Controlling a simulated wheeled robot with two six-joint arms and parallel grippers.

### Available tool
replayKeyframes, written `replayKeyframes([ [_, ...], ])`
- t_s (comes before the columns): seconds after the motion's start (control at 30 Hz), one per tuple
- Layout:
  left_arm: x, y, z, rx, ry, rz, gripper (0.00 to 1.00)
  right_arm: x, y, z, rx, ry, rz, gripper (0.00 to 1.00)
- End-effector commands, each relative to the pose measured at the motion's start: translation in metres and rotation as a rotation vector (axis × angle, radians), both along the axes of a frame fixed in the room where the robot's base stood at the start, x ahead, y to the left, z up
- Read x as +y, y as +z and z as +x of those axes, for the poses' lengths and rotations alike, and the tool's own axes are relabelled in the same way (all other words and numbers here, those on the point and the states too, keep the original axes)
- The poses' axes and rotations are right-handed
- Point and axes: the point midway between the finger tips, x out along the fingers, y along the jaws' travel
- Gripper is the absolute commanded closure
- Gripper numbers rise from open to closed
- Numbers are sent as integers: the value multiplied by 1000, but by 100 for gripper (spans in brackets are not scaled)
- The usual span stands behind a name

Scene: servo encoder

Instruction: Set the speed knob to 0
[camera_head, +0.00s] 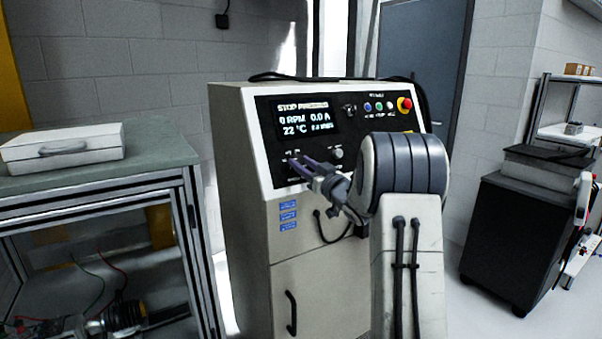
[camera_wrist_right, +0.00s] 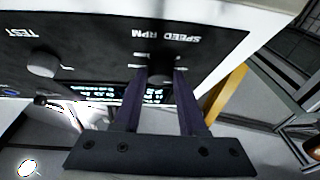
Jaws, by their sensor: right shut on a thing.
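The speed knob (camera_wrist_right: 160,78) shows in the right wrist view as a dark knob below the SPEED RPM label on the black panel. My right gripper (camera_wrist_right: 161,73) is shut on it, one purple finger on each side. In the head view my right gripper (camera_head: 303,166) reaches to the lower left of the control panel (camera_head: 360,120), and its fingers mostly hide the knob. The knob's pointer and scale cannot be read. The display (camera_head: 306,119) reads 0 RPM, 0.0 A and 22 °C. My left gripper is not in view.
A TEST knob (camera_wrist_right: 42,64) sits beside the speed knob. A red stop button (camera_head: 404,105) and small coloured buttons are at the panel's upper right. A workbench (camera_head: 165,155) with a white case (camera_head: 62,148) stands left. A black cabinet (camera_head: 515,225) stands right.

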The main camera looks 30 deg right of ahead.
Motion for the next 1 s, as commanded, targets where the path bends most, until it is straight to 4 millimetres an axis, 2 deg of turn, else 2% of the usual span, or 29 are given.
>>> replayKeyframes([
  [0.37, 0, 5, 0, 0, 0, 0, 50, -7, 3, 1, 1, 152, -324, 100],
  [0.7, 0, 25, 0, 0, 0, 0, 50, -10, 7, 2, 1, 285, -602, 100],
  [1.0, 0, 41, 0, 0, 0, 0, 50, -11, 9, 3, 1, 368, -773, 100],
])
